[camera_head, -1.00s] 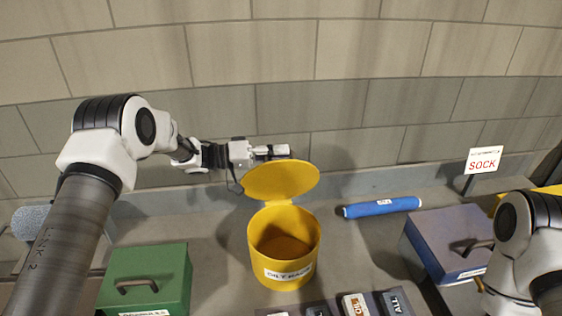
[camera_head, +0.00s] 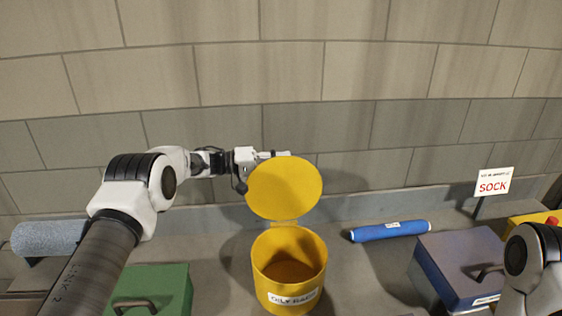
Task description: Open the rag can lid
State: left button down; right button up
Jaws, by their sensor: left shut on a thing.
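The yellow rag can (camera_head: 290,270) stands on the bench with its mouth open and a label reading OILY RAGS on its front. Its round yellow lid (camera_head: 284,190) stands raised, close to upright, at the can's back edge. My left gripper (camera_head: 278,155) is at the lid's top rim, partly behind it, and is shut on the lid. The lid hides part of the fingers. My right arm shows at the lower right, but its gripper is out of view.
A green box (camera_head: 165,285) with a handle stands left of the can. A blue roll (camera_head: 390,231) lies to the right. A block wall rises behind the bench.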

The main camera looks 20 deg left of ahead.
pick_arm(q)
jog(key=shift+f, duration=0.1)
jog(key=c, duration=1.2)
grip_release()
jog(key=shift+d, duration=0.1)
jog(key=v, duration=1.2)
jog(key=shift+w, duration=0.1)
jog(key=shift+f, duration=0.1)
